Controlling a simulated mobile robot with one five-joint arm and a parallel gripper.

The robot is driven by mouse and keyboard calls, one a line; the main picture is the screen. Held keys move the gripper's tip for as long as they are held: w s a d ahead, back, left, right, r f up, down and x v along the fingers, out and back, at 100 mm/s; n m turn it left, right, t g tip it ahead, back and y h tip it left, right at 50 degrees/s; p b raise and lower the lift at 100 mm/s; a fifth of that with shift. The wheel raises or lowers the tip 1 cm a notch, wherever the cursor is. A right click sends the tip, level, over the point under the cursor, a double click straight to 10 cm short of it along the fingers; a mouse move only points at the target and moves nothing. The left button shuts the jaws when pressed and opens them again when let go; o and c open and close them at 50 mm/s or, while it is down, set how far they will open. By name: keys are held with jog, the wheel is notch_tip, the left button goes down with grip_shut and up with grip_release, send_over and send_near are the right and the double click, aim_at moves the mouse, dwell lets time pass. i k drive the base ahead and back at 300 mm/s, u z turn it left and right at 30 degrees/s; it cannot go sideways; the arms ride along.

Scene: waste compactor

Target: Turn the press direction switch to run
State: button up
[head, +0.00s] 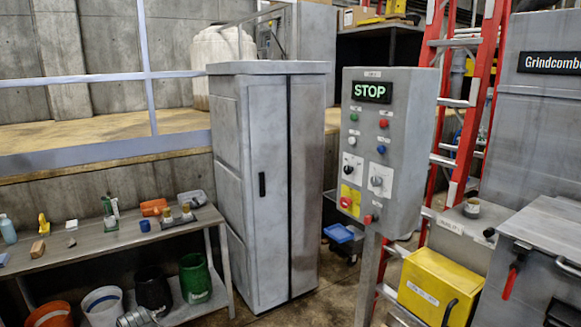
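A grey control box (405,130) stands on a post right of the picture's middle. Its display (372,91) reads STOP in green. Below are small green, red, white and blue buttons. Two rotary knobs on white plates sit lower: a black knob (349,169) on the left and a grey knob (377,181) on the right. Their labels are too small to read, so I cannot tell which is the press direction switch or its position. A red button (346,202) on a yellow plate is below the black knob. My gripper is not in view.
A tall grey cabinet (250,140) stands left of the box. A workbench (110,245) with bottles and small items is at far left, buckets under it. A red ladder (478,110), yellow box (440,285) and grey machine (535,255) stand to the right. Floor shows between cabinet and post.

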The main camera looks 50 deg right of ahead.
aim_at(347, 169)
jog(key=u, duration=0.1)
jog(key=i, duration=1.75)
jog(key=z, duration=0.65)
jog(key=k, duration=0.8)
jog(key=z, duration=0.15)
jog(key=i, duration=0.95)
jog(key=u, duration=0.05)
